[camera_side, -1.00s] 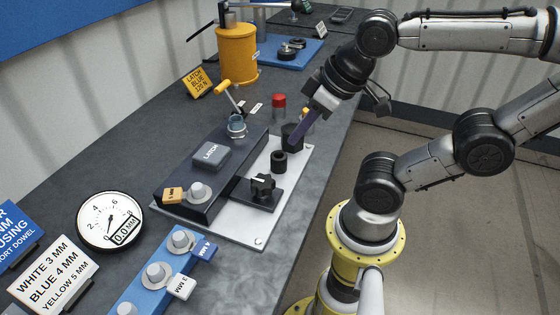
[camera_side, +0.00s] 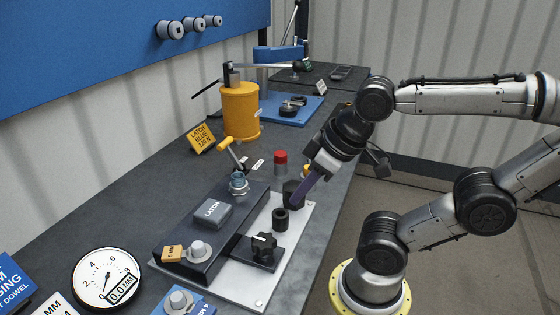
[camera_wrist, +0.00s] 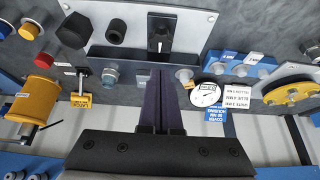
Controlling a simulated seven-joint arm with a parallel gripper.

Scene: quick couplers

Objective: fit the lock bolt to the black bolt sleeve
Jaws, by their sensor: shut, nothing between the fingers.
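I cannot tell for certain which part is the lock bolt. A black hexagonal sleeve (camera_wrist: 75,30) and a smaller round black sleeve (camera_side: 280,219) stand on the pale plate; I cannot tell which is the bolt sleeve. My gripper (camera_side: 293,205) is shut and empty. In the side view its purple fingers overlap the hexagonal sleeve; contact is unclear. In the wrist view the fingers cover part of the housing.
A red-capped cylinder (camera_side: 281,163) stands behind the sleeves, a yellow cylinder (camera_side: 240,110) farther back. A dial gauge (camera_side: 106,279) stands at front left.

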